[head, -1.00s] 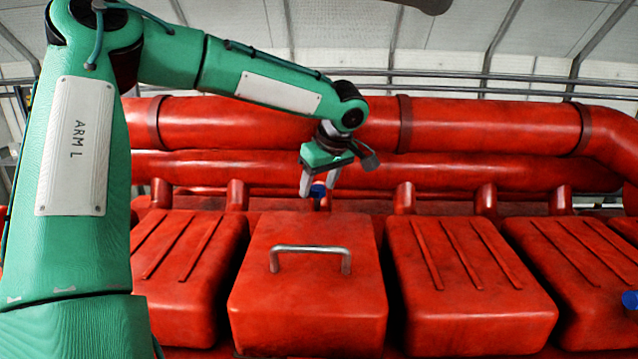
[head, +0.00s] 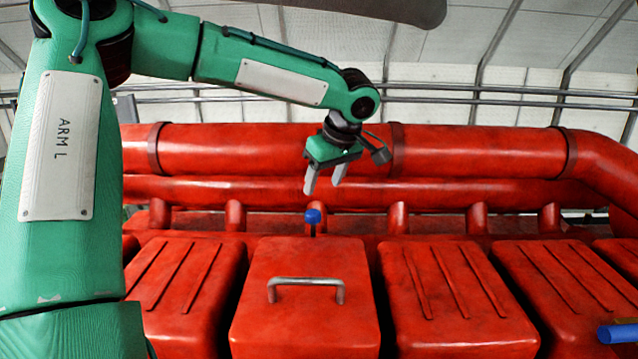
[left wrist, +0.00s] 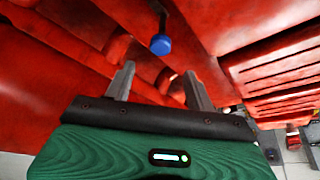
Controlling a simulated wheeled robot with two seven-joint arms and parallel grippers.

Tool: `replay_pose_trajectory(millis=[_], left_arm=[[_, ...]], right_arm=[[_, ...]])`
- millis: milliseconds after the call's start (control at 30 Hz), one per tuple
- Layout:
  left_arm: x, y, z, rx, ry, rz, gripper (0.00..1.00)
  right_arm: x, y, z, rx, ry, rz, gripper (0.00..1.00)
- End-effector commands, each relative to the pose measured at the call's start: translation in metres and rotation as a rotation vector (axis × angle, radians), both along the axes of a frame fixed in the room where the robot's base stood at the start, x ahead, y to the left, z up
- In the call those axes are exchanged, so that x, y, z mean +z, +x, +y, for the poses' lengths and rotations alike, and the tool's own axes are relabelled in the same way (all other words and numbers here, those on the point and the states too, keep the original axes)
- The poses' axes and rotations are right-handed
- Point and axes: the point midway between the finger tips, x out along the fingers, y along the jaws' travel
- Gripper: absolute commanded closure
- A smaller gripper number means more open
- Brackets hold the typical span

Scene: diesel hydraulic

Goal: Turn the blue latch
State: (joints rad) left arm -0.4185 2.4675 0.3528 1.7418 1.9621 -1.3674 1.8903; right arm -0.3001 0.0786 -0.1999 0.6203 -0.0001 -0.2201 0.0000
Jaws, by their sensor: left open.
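The blue latch (head: 313,216) is a small blue knob on a dark stem. It stands behind the cover with the metal handle, near the middle of the head view. In the left wrist view the blue knob (left wrist: 160,44) shows beyond the fingers, in line with the gap between them. My left gripper (head: 324,187) is open and empty, with its fingers pointing down just above the knob in the head view. I see no contact. The fingers also show in the left wrist view (left wrist: 159,70). My right gripper is out of view.
Red engine covers stand in a row, one with a metal handle (head: 306,283). Thick red pipes (head: 250,150) run behind my left gripper, with short red stubs below. Another blue part (head: 618,333) sits at the right edge. Grey rails (head: 480,90) cross the back.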

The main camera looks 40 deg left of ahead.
Motion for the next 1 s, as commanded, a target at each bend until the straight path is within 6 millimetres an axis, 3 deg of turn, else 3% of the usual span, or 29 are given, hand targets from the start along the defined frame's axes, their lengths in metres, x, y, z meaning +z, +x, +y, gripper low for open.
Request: replay_pose_trajectory(millis=[33, 100, 267, 1000], left_arm=[[0.016, -0.001, -0.004, 0.000, 0.001, 0.000, 0.45], [0.027, -0.002, -0.009, -0.001, 0.002, 0.000, 0.45], [0.041, -0.003, -0.016, -0.001, 0.001, 0.000, 0.45], [0.043, -0.003, -0.017, 0.000, 0.001, 0.000, 0.45]], right_arm=[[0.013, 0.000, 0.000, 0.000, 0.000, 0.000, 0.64], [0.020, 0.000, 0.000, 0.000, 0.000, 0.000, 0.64], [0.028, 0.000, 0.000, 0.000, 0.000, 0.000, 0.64], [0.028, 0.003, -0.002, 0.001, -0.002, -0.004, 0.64]])
